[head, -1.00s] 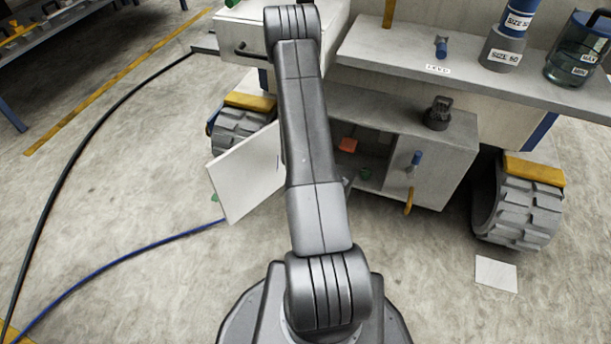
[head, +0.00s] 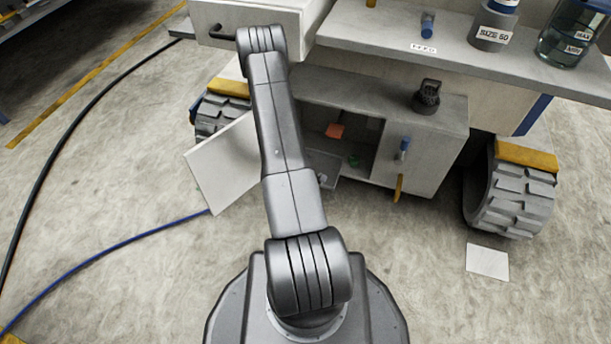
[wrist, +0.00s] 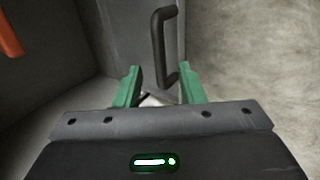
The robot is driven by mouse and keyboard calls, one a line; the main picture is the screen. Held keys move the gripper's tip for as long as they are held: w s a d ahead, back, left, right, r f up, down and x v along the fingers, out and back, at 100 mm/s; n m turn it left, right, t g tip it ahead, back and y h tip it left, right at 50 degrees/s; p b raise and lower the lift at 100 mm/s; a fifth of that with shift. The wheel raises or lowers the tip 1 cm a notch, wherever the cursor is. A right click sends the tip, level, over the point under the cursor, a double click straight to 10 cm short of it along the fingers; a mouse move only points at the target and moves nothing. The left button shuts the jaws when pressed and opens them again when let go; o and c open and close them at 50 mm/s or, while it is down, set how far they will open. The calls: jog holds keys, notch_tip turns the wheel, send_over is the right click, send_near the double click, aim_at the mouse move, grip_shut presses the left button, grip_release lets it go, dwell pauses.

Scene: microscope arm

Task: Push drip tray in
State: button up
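A flat grey piece that looks like the drip tray (head: 322,168) juts from the low opening of the cabinet, just right of my arm in the head view. Its left part is hidden by my arm. My gripper is hidden behind the arm in the head view. In the wrist view my gripper (wrist: 157,88) has its two green fingers apart. A small pale edge (wrist: 155,99) shows between them; I cannot tell what it belongs to or whether the fingers touch it. A dark bar handle (wrist: 163,45) on a grey panel stands just beyond the fingers.
The cabinet's white door (head: 225,165) hangs open at left. A red-orange block (head: 335,131) and a green item (head: 353,160) are inside the cabinet. A drawer (head: 260,22) with a dark handle is above. A tracked wheel (head: 512,190) stands at right. A blue hose (head: 110,245) crosses the floor.

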jog(key=shift+b+x, duration=0.35)
jog(key=shift+x, duration=1.3)
grip_shut()
jog(key=shift+r, duration=0.1)
